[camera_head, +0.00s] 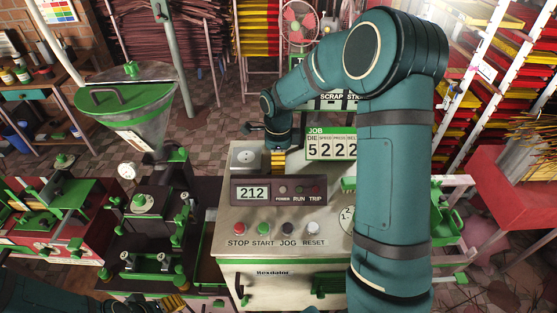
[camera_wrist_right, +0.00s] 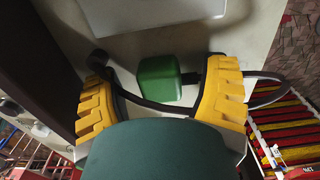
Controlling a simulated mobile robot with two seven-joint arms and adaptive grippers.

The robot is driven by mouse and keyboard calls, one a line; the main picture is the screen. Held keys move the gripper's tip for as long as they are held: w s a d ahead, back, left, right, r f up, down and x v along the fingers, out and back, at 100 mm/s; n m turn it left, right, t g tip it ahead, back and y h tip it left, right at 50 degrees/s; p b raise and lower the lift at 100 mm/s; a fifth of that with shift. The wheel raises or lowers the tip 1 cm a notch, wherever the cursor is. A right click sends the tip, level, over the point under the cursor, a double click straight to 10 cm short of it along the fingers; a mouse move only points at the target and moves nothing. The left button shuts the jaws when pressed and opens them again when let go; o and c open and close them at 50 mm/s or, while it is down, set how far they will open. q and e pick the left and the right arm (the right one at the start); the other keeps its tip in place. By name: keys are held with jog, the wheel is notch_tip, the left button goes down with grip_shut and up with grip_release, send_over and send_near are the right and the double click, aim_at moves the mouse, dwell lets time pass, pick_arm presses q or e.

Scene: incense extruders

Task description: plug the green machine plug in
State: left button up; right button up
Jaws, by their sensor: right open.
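The green plug (camera_wrist_right: 158,79) is a small green block in the right wrist view, over the pale top of the machine. My right gripper (camera_wrist_right: 160,100) is open, with one yellow finger on each side of the plug and a gap visible on both sides. In the head view my right gripper (camera_head: 278,160) points down behind the 212 display, and the plug is hidden there. A grey plate with a round fitting (camera_head: 246,157) is just left of it; I cannot tell whether it is the socket. My left gripper (camera_head: 172,304) shows only partly at the bottom edge.
The display panel (camera_head: 278,192) stands in front of my right gripper, and a JOB sign (camera_head: 332,144) is to its right. Coloured buttons (camera_head: 276,229) line the machine's front. A hopper (camera_head: 135,108) stands at left. Dark cables run near the plug in the wrist view.

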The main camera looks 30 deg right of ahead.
jog(key=c, duration=1.2)
notch_tip(320, 180, up, 10)
jog(key=shift+r, duration=0.1)
